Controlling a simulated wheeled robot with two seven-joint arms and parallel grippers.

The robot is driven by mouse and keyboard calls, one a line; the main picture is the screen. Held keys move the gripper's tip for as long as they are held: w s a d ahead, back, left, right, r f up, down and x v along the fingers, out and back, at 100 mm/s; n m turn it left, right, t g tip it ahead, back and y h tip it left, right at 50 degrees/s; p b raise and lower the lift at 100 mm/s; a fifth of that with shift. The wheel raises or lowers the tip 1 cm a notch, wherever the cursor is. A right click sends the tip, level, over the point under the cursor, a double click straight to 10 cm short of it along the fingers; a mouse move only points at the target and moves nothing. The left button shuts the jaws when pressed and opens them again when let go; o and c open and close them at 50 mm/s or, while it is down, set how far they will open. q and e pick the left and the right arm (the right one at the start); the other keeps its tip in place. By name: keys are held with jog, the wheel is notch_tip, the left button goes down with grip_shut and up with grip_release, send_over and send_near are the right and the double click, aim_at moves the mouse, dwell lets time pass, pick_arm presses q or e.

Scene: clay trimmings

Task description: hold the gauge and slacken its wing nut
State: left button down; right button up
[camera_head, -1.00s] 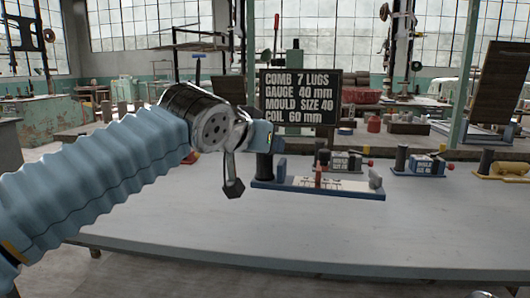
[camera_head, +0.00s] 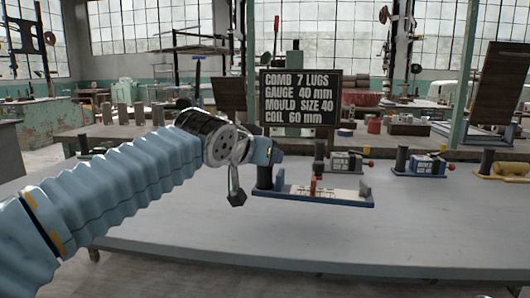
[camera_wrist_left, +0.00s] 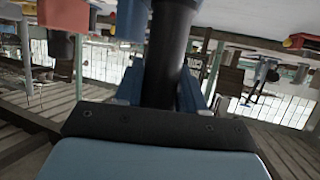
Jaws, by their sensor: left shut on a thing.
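The gauge (camera_head: 335,198) is a long blue board with a pale marked strip, a red upright piece (camera_head: 313,185) near its middle and a small grey-blue block at its right end. A black post (camera_head: 264,178) stands at its left end. My left gripper (camera_head: 266,160) is shut on this post from above. In the left wrist view the black post (camera_wrist_left: 170,50) runs between the two blue fingers. The wing nut is too small to make out. I cannot tell whether the board touches the table. My right gripper is not in view.
The grey table (camera_head: 200,215) is clear in front of the gauge. Behind it stand a labelled block with a red knob (camera_head: 346,162), a similar blue-based one (camera_head: 425,165) and a yellow piece (camera_head: 505,170). A black sign (camera_head: 300,97) rises behind the gauge.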

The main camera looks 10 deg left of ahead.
pick_arm(q)
jog(key=w+a+f, duration=0.1)
jog(key=w+f, duration=0.5)
jog(key=w, duration=0.1)
dwell(0.9)
jog(key=shift+w+f, duration=0.1)
jog(key=shift+f, duration=0.1)
jog(key=shift+w+a+f, duration=0.15)
jog(key=shift+w+f, duration=0.65)
jog(key=shift+w, duration=0.05)
jog(key=shift+f+b, duration=0.25)
jog(key=shift+b, duration=0.15)
dwell(0.5)
